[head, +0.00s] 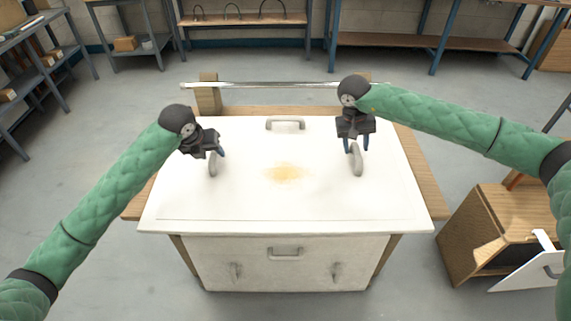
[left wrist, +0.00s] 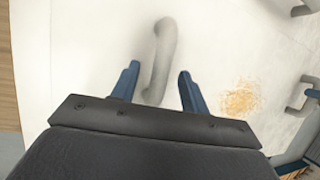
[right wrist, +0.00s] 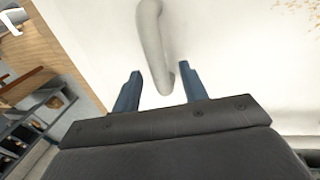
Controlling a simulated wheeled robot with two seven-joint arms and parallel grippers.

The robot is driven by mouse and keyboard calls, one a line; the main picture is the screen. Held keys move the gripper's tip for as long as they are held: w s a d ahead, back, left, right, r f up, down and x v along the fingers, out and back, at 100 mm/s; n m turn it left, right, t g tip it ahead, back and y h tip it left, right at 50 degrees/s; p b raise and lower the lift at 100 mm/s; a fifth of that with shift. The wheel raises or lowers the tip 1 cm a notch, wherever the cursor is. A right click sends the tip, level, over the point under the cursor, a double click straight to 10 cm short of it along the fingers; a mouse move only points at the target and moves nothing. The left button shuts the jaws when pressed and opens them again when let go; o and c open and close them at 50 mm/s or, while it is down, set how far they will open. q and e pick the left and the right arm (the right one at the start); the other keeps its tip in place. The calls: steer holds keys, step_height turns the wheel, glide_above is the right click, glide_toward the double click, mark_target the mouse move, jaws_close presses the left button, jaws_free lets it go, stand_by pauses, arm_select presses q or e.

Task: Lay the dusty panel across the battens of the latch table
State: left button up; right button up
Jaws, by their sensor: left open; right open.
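The dusty panel (head: 290,205) is white with a yellowish dust patch at its middle. It lies flat over a wooden table (head: 420,165), whose edges show at its sides; any battens beneath are hidden. My left gripper (head: 212,152) is open at the panel's left handle (head: 212,168). In the left wrist view this handle (left wrist: 162,60) stands between the spread fingers. My right gripper (head: 353,145) is open at the right handle (head: 357,162). In the right wrist view this handle (right wrist: 154,45) stands between the fingers. I cannot tell whether the fingers touch the handles.
A third handle (head: 285,124) is near the panel's far edge. A metal bar (head: 270,85) runs behind the table, with a wooden block (head: 208,95) at its left. A white front with handles (head: 285,275) shows below the near edge. A wooden cabinet (head: 500,220) stands right.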

arm_select(q)
steer(key=shift+x, duration=1.1)
arm_select(e)
steer(key=shift+d+f, duration=0.2)
steer(key=shift+f, duration=0.9)
arm_select(q)
jaws_close()
arm_select(e)
jaws_close()
